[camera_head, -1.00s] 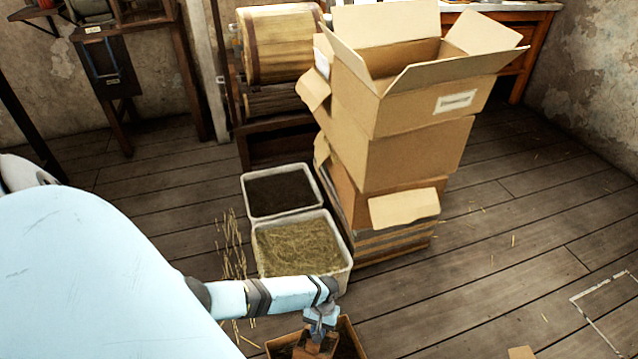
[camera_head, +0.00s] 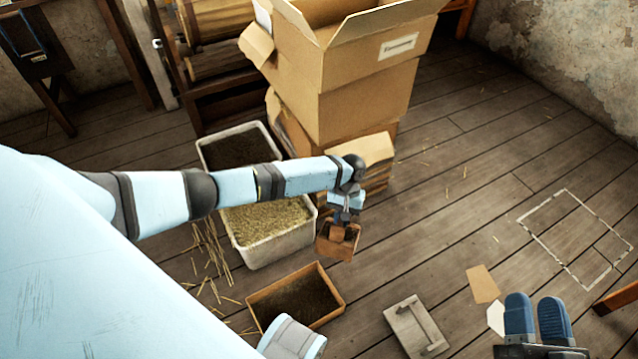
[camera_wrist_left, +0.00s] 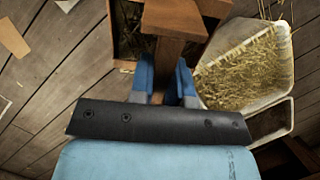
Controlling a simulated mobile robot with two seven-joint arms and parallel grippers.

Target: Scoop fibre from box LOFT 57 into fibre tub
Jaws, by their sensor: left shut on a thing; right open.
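My left gripper (camera_head: 345,212) is shut on a small wooden scoop (camera_head: 338,242), held above the floor right of the straw-filled white tub. The scoop's handle (camera_wrist_left: 160,52) is between the blue fingers in the left wrist view; its inside looks dark and its load cannot be told. An open wooden box (camera_head: 338,300) with dark contents stands on the floor in front. The white tub (camera_head: 283,250) holds yellow straw-like fibre; a second white tub (camera_head: 203,150) behind it holds dark material. I cannot read LOFT 57 anywhere. My right gripper (camera_head: 537,322) is open and empty, lower right.
Stacked cardboard boxes (camera_head: 365,100) stand behind the tubs, one with an open flap. A wooden lid with a handle (camera_head: 405,322) and a tan card (camera_head: 482,283) lie on the floor.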

